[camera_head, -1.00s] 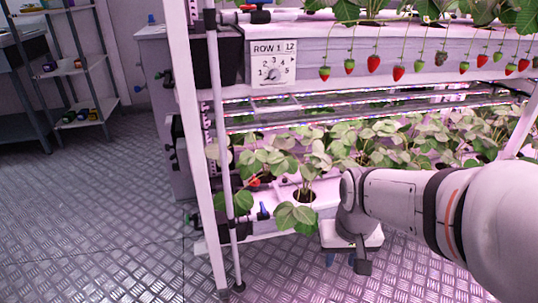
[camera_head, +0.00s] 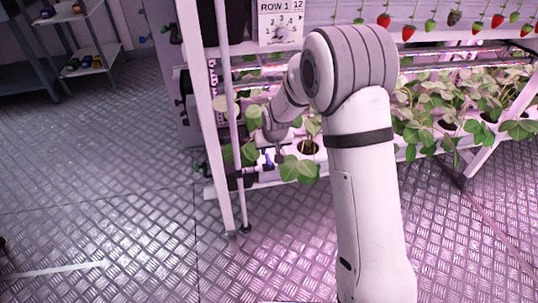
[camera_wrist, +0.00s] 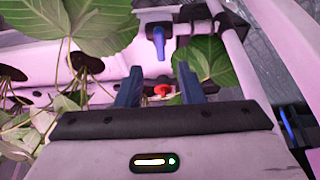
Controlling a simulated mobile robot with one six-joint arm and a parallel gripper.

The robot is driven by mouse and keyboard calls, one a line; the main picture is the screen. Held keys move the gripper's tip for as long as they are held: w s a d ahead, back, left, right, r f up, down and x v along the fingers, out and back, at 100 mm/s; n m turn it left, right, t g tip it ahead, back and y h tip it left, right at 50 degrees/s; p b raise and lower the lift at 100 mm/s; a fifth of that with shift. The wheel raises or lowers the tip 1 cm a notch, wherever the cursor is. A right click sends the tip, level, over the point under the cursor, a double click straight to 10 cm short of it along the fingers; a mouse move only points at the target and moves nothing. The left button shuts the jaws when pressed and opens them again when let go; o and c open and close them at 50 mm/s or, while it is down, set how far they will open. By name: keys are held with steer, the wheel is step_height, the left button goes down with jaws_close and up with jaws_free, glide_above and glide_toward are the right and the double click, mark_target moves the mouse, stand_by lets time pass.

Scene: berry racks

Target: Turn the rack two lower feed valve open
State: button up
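A blue lever handle (camera_head: 268,160) sits on a dark fitting at the left end of the rack's lower tier. In the wrist view a blue lever (camera_wrist: 158,42) hangs from a dark fitting just beyond my fingertips. A small red handle (camera_wrist: 163,90) shows lower, between the fingers. I cannot tell for certain which of these is the feed valve. My gripper (camera_wrist: 159,70) is open and empty, its two dark blue fingers apart and not visibly touching the lever.
Strawberry leaves (camera_wrist: 95,25) crowd the left of the wrist view and lie close to the gripper. A white rack post (camera_head: 208,125) stands left of the lever. A panel (camera_head: 281,22) reads "ROW 1". The floor (camera_head: 100,190) at left is clear.

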mark_target(269, 159)
steer(key=b+x, duration=0.2)
steer(key=x, duration=0.5)
steer(key=shift+w+f+b, duration=0.1)
steer(key=shift+f+b, duration=0.1)
steer(key=shift+b, duration=0.1)
jaws_close()
steer(key=shift+d, duration=0.15)
